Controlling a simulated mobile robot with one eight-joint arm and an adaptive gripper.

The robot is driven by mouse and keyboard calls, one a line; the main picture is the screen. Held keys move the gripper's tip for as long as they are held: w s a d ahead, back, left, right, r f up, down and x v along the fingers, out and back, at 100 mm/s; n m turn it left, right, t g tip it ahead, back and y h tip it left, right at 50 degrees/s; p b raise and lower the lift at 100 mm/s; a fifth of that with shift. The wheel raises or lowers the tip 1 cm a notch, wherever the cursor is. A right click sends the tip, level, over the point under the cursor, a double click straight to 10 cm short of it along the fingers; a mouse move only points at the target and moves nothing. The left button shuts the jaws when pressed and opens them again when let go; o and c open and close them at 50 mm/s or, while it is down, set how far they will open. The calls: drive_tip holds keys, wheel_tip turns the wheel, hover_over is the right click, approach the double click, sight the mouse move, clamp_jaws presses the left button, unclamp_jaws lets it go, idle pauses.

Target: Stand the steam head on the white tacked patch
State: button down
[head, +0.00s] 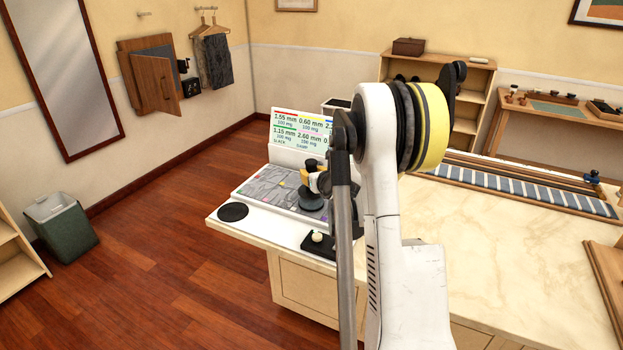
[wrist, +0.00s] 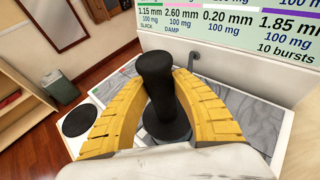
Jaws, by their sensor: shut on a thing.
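The steam head (head: 311,199), a dark piece with a round base and an upright handle, is over the grey cloth board (head: 262,185) on the counter's left end. In the wrist view the steam head (wrist: 157,70) stands between the yellow fingers of my gripper (wrist: 160,88), which is shut on its handle. The gripper (head: 318,182) is partly hidden by my arm in the head view. I cannot tell whether the base touches the cloth. Small coloured marks dot the cloth; I cannot pick out the white tacked patch.
A display panel (head: 300,135) with readings stands behind the board. A black round pad (head: 233,211) lies at the counter's left corner. A black block with a white knob (head: 318,241) sits in front. The marble counter (head: 510,260) is largely clear at right.

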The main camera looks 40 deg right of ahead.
drive_tip(key=shift+f, duration=0.25)
drive_tip(key=c, duration=1.1)
unclamp_jaws()
drive_tip(key=shift+c, duration=0.2)
